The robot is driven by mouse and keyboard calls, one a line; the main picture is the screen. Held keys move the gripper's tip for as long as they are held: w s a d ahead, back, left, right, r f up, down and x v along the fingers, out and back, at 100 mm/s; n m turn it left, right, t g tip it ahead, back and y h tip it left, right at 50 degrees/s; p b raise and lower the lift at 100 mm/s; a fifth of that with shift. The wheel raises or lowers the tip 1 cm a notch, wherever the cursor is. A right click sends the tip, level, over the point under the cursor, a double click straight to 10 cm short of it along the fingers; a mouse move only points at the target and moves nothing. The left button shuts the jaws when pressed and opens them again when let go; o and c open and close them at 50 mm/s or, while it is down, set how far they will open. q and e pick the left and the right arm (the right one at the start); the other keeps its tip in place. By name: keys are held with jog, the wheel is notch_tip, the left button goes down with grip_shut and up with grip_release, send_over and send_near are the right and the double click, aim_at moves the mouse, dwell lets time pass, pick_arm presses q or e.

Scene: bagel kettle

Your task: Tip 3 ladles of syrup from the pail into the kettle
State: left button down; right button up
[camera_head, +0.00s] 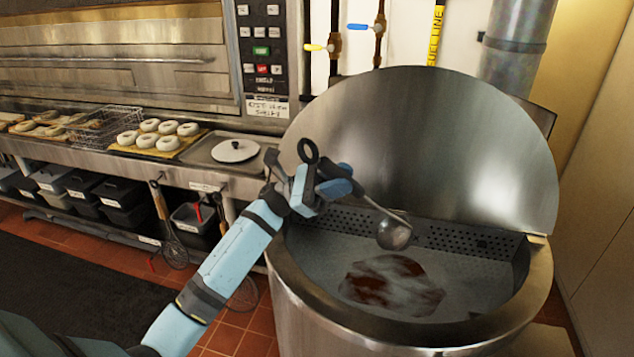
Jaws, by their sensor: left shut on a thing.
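My left gripper (328,186) is shut on the handle of a metal ladle and holds it over the kettle's left side. The ladle's bowl (394,235) hangs above the water inside the kettle; I cannot tell whether any syrup is in it. The black ring end of the handle sticks up behind the gripper. The large steel kettle (318,308) stands with its round lid (440,135) raised at the back. A dark red-brown patch of syrup (390,282) with pale streaks spreads in the kettle. I see no pail that I can identify. My right gripper is out of view.
A steel counter at the left holds a tray of pale bagels (158,138), a wire basket (98,128) and a white round lid (235,151). Black bins (105,198) stand below. A skimmer (170,240) hangs at the counter's front. Valves (372,28) are on the wall.

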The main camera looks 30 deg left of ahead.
pick_arm(q)
jog(key=w+d+r+n+t+y+p, duration=0.1)
jog(key=w+d+r+n+y+p, duration=0.3)
jog(key=r+p, duration=0.4)
jog(key=shift+w+d+r+n+t+y+p, duration=0.3)
jog(key=shift+w+d+r+n+t+p, duration=0.25)
jog(key=shift+w, duration=0.6)
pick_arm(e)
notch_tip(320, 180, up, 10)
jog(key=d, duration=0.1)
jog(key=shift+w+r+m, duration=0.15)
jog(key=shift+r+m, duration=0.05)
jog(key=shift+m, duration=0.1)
pick_arm(q)
jog(key=shift+f, duration=0.15)
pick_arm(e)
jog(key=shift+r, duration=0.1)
